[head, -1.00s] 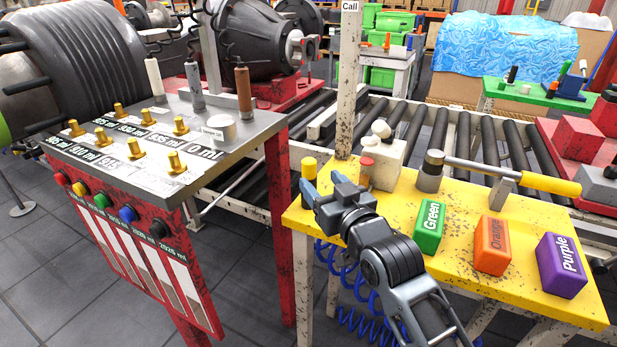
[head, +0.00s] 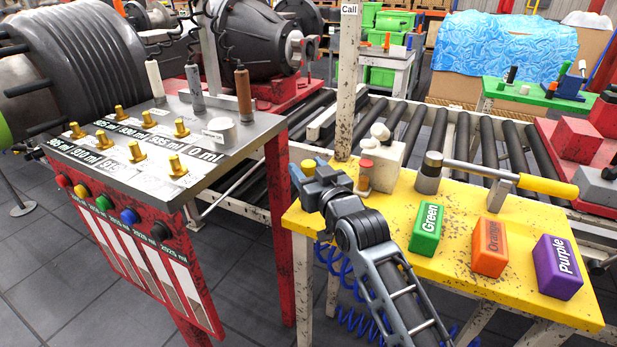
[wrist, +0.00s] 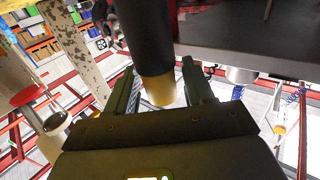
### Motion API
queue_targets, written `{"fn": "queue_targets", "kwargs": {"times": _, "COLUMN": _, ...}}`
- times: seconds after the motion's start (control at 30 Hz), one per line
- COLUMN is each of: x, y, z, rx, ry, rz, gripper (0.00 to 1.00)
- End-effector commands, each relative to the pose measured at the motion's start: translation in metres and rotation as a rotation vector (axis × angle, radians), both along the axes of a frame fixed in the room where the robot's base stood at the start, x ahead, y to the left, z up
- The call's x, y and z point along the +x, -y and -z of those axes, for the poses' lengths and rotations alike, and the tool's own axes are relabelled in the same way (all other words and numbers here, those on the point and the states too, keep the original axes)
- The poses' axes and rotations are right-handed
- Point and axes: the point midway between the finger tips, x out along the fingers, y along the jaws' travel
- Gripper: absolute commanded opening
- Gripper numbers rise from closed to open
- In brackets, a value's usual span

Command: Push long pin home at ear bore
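My gripper (head: 309,178) is at the back left corner of the yellow table, its two blue-grey fingers apart. A yellow-topped piece (head: 309,166) shows at the fingers in the head view; its lower part is hidden by my gripper. In the wrist view, a thick dark cylinder with a yellow end (wrist: 158,90) reaches between the fingers of my gripper (wrist: 160,88), with slim gaps beside it. I cannot tell for certain whether this is the long pin.
The yellow table (head: 460,225) holds a mallet (head: 500,172), green (head: 428,228), orange (head: 490,248) and purple (head: 559,267) blocks, and a red-topped piece (head: 365,172) close to my gripper. A white post (head: 348,80) stands behind. The grey-topped red bench (head: 255,128) is left.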

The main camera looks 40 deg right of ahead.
Motion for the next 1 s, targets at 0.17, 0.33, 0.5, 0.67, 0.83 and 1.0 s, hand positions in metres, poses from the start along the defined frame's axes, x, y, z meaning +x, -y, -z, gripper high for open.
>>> {"fn": "queue_targets", "kwargs": {"times": 0.17, "x": 0.0, "y": 0.0, "z": 0.0, "rx": 0.0, "ry": 0.0, "rz": 0.0, "gripper": 0.35}}
{"fn": "queue_targets", "kwargs": {"times": 0.33, "x": 0.0, "y": 0.0, "z": 0.0, "rx": 0.0, "ry": 0.0, "rz": 0.0, "gripper": 0.18}}
{"fn": "queue_targets", "kwargs": {"times": 0.5, "x": 0.0, "y": 0.0, "z": 0.0, "rx": 0.0, "ry": 0.0, "rz": 0.0, "gripper": 0.02}}
{"fn": "queue_targets", "kwargs": {"times": 0.67, "x": 0.0, "y": 0.0, "z": 0.0, "rx": 0.0, "ry": 0.001, "rz": 0.0, "gripper": 0.0}}
{"fn": "queue_targets", "kwargs": {"times": 0.83, "x": 0.0, "y": 0.0, "z": -0.007, "rx": -0.001, "ry": 0.002, "rz": 0.0, "gripper": 0.0}}
{"fn": "queue_targets", "kwargs": {"times": 1.0, "x": 0.0, "y": 0.0, "z": -0.035, "rx": -0.002, "ry": 0.006, "rz": 0.0, "gripper": 0.0}}
